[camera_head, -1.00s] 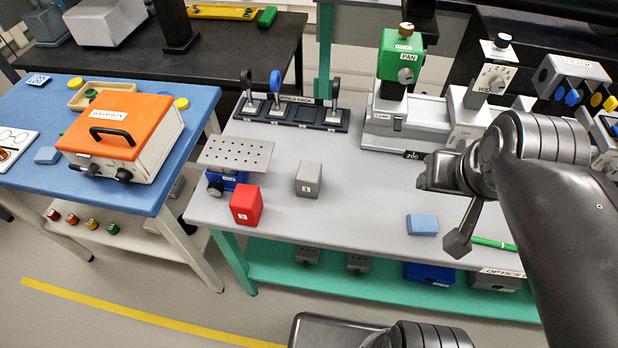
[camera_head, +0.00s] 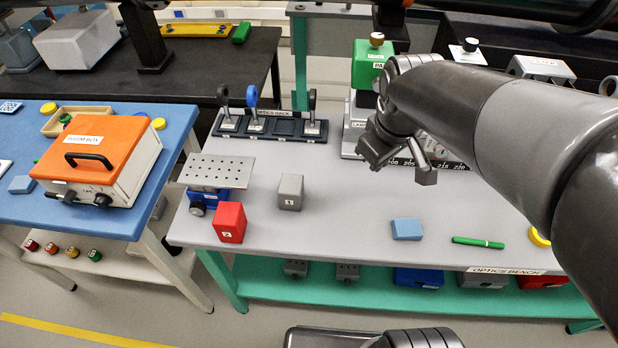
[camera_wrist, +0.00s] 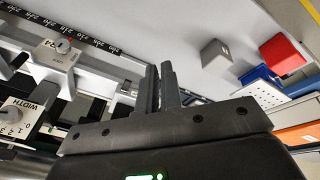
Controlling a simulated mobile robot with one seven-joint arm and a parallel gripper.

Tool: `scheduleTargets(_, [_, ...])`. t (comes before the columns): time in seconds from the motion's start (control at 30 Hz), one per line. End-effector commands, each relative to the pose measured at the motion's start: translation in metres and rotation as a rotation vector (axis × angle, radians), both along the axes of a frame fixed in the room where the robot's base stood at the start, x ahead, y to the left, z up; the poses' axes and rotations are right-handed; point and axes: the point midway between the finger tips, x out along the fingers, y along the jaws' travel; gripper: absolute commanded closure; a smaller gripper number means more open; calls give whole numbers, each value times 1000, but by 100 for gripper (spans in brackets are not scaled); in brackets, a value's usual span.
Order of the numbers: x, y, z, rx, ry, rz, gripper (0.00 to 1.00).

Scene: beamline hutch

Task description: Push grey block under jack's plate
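The grey block (camera_head: 290,193), labelled 1, stands on the grey bench, right of the jack. It also shows in the wrist view (camera_wrist: 214,56). The jack has a perforated metal plate (camera_head: 217,171) on a blue body (camera_head: 217,195) with a dark knob; the plate also shows in the wrist view (camera_wrist: 262,93). The grey block is beside the plate, apart from it. My gripper (camera_wrist: 161,80) has its two fingers close together with nothing between them. In the head view it hangs over the bench, right of the grey block and clear of it.
A red block (camera_head: 229,222), labelled 2, stands in front of the jack. The optics rack (camera_head: 283,127) lies behind. A blue block (camera_head: 407,229) and green pen (camera_head: 478,242) lie at front right. The scale rail (camera_head: 350,140) is behind my gripper. Bench between grey and blue blocks is clear.

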Motion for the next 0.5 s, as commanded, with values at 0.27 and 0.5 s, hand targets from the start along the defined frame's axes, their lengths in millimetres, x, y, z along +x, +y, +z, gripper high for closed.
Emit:
scheduleTargets(0.27, [45,52,-53,-87,139,436,100])
scheduleTargets(0.5, [66,90,-98,-115,221,738,100])
